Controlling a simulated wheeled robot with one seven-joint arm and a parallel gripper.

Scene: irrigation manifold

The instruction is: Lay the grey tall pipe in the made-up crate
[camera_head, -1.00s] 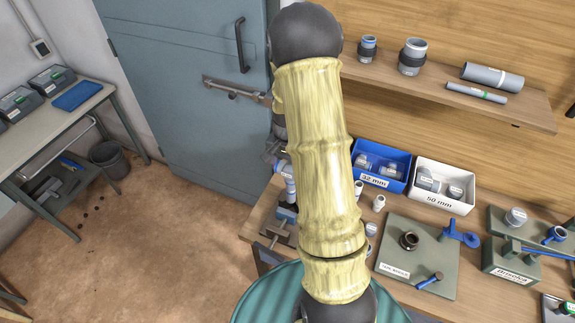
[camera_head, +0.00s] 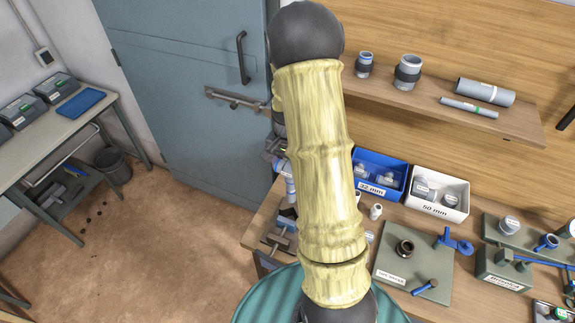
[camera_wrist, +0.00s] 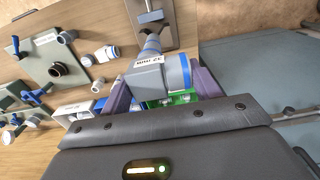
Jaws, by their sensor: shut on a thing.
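In the wrist view my gripper (camera_wrist: 160,95) is shut on a grey pipe part (camera_wrist: 150,76) with a blue ring at one end and a pale label reading 32 mm. A narrower grey stub runs from it toward a grey vise-like clamp (camera_wrist: 152,20); I cannot tell whether they touch. A bit of green shows between the fingers, unclear what it belongs to. In the head view my arm hides most of my gripper; only a grey and blue part (camera_head: 289,187) shows at its left, above the clamp (camera_head: 279,236). I cannot make out the made-up crate in either view.
On the bench stand a blue 32 mm bin (camera_head: 371,190), a white 50 mm bin (camera_head: 437,206) and a grey board (camera_head: 432,262) with fittings. A shelf (camera_head: 430,105) above holds pipes and couplings.

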